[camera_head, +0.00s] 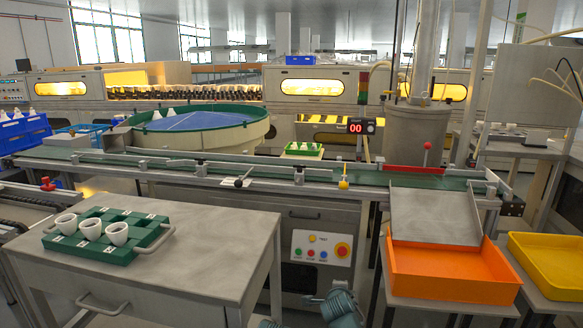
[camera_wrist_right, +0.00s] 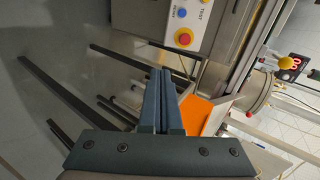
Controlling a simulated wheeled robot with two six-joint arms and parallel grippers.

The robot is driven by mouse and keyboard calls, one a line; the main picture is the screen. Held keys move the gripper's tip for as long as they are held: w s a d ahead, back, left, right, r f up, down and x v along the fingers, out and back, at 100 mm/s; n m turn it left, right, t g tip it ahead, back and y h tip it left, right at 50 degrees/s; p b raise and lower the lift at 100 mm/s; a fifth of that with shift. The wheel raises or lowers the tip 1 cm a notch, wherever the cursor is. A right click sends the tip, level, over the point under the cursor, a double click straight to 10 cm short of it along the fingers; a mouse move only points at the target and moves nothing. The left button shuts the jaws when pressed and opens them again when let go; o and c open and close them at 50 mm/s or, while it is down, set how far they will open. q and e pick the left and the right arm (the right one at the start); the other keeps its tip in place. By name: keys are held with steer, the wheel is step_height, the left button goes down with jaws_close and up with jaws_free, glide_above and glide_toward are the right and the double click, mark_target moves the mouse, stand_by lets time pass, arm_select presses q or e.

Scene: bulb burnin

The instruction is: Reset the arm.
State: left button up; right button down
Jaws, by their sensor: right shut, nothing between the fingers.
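My right gripper (camera_wrist_right: 161,72) shows in the right wrist view with its two blue-grey fingers together and nothing between them. It hangs in free space, apart from the machine front and the orange bin (camera_wrist_right: 200,112). In the head view, blue-grey parts of my own arm (camera_head: 341,306) show at the bottom edge, low in front of the conveyor machine; the fingers cannot be made out there. My left gripper is not identifiable in the head view.
A grey table (camera_head: 190,255) at left bears a green tray (camera_head: 135,252) with several white cups. The conveyor (camera_head: 340,178) crosses behind, with a button panel (camera_head: 322,247) below. A chute (camera_head: 435,215) leads to the orange bin (camera_head: 450,272); a yellow bin (camera_head: 548,262) stands right.

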steer(key=s+a+r+n+g+p, duration=0.2)
steer(key=s+r+n+g+p, duration=0.2)
steer(key=s+r+n+p, duration=0.3)
steer(key=s+a+r+n+g+p, duration=0.3)
steer(key=s+r+n+p, duration=0.5)
steer(key=p, duration=1)
steer(key=s+a+r+n+g+y+p, duration=0.1)
steer(key=s+a+r+n+g+p, duration=0.2)
steer(key=s+r+n+p, duration=0.5)
steer(key=s+r+g+p, duration=0.1)
steer(key=s+r+p, duration=0.2)
steer(key=r+p, duration=0.1)
steer(key=shift+r+g, duration=0.3)
steer(key=shift+r, duration=0.05)
steer(key=shift+s, duration=0.1)
